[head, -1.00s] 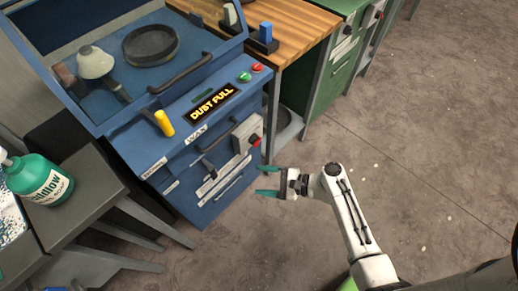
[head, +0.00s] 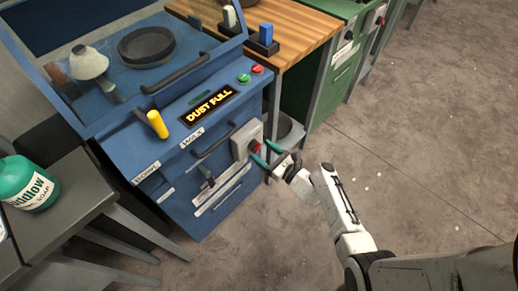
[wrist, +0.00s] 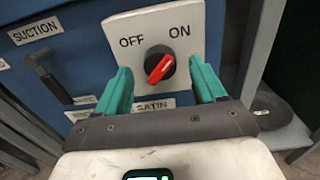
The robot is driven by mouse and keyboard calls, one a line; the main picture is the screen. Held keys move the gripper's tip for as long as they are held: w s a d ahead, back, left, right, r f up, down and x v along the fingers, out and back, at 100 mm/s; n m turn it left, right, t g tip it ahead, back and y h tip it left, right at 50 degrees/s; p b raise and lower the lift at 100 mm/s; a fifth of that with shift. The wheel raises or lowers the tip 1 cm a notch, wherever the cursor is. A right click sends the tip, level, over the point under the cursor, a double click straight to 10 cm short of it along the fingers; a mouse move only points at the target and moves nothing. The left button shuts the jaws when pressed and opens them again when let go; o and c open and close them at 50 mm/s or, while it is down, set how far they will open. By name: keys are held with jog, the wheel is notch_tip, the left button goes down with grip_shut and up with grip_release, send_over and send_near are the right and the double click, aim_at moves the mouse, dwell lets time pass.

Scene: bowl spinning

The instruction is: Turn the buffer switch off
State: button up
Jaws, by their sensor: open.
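The buffer switch is a red knob (wrist: 160,68) on a pale plate (wrist: 192,20) marked OFF at the left and ON at the right. The knob is tilted in the wrist view, its upper end leaning right towards ON. In the head view the red knob (head: 254,146) sits on a grey box (head: 240,142) on the blue cabinet's front. My gripper (head: 262,152) is open, its teal fingers pointing at the box. In the wrist view my gripper (wrist: 160,76) has one finger on each side of the knob, with gaps. I cannot tell how deep the fingertips reach.
The blue cabinet (head: 180,175) has a lit "DUST FULL" sign (head: 209,105), a yellow handle (head: 157,124), and green and red buttons. A black lever (wrist: 48,78) under the SUCTION label stands left of the switch. A wooden bench (head: 296,30) is behind; open floor lies right.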

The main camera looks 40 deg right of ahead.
aim_at(255, 147)
jog(key=shift+w, duration=1.2)
jog(key=shift+c, duration=0.4)
jog(key=c, duration=1)
jog(key=shift+o, duration=0.2)
